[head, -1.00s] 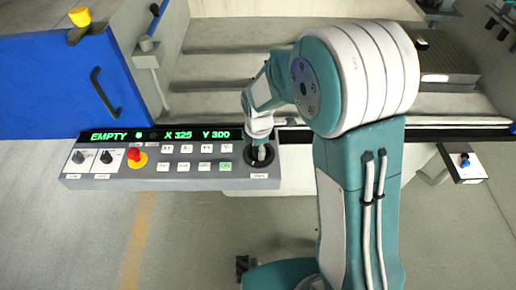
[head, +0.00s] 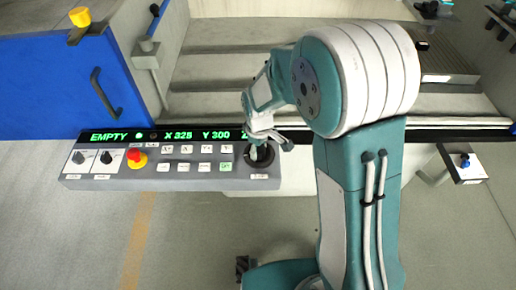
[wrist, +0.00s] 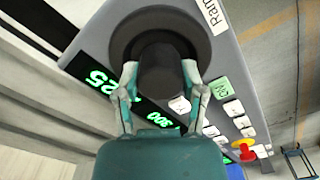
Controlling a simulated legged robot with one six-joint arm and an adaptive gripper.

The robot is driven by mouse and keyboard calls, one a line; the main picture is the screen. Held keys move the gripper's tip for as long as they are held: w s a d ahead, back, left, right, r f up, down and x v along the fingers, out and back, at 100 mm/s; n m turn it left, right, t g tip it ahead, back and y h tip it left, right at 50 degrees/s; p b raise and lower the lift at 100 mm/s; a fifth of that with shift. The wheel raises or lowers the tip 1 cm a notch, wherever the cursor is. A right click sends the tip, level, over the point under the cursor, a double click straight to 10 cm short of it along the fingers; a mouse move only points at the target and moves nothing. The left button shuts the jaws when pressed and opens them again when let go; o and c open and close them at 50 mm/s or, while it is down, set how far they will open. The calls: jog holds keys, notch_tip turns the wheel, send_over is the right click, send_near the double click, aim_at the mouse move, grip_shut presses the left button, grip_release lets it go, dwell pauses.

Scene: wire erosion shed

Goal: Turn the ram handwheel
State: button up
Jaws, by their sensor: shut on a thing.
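The ram handwheel (head: 266,157) is a round black wheel at the right end of the grey control panel. In the wrist view the handwheel (wrist: 165,22) shows close up, with a raised dark hub and a label starting "Ram" beside it. My gripper (wrist: 160,76) has one finger on each side of the hub and is shut on it. In the head view my gripper (head: 260,143) is over the wheel and hides part of it.
The panel (head: 237,184) carries white buttons, a red stop button (head: 136,156) on yellow and two dials at left. Its display (head: 176,135) reads EMPTY, X 325, Y 300; the rest is hidden by my arm. A blue door (head: 45,85) stands at left.

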jog(key=m, duration=0.5)
jog(key=shift+s+d+f+m, duration=0.15)
jog(key=shift+f+m, duration=0.1)
jog(key=shift+m, duration=0.05)
jog(key=m, duration=1.2)
jog(key=shift+m, duration=0.3)
jog(key=m, duration=0.5)
jog(key=shift+m, duration=0.3)
jog(key=o, duration=1.1)
jog(key=shift+o, duration=0.2)
jog(key=shift+a, duration=0.2)
jog(key=shift+r, duration=0.1)
